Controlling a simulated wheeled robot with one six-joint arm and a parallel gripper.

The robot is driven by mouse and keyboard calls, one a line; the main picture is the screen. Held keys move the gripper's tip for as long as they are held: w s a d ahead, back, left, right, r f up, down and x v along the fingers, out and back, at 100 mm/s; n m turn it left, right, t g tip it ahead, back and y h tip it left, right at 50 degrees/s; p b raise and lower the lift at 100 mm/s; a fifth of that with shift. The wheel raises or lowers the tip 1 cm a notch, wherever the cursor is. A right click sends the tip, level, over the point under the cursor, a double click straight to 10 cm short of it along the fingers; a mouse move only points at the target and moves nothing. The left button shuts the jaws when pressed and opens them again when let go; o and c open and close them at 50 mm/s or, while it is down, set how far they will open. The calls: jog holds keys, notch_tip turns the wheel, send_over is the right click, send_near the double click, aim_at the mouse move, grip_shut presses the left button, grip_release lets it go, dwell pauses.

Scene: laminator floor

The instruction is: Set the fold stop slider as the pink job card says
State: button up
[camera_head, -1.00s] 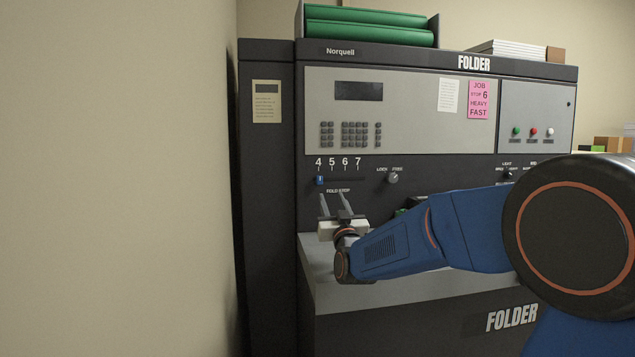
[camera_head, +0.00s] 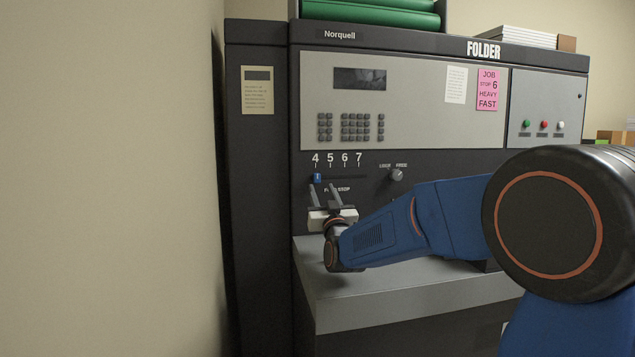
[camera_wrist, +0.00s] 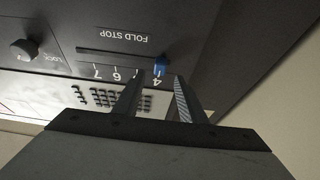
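The pink job card (camera_head: 487,90) on the folder's upper panel reads "JOB STOP 6 HEAVY FAST". The fold stop slider (camera_head: 318,178) is a small blue knob at the left end of its dark slot, under the 4 of a 4-to-7 scale. In the wrist view the slider (camera_wrist: 160,66) is upside down, beside the 4. My gripper (camera_head: 323,195) is open and empty, just below and in front of the slider in the head view. In the wrist view its fingers (camera_wrist: 155,90) are apart and point toward the slider; contact is not visible.
The lock knob (camera_head: 397,174) is right of the slot. A keypad (camera_head: 355,127) and display (camera_head: 359,78) are above. A grey shelf (camera_head: 400,290) juts out below my gripper. A wall (camera_head: 110,180) stands close on the left.

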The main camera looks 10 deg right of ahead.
aim_at(318, 179)
jog(key=shift+x, duration=3.2)
jog(key=shift+d, duration=0.1)
grip_shut()
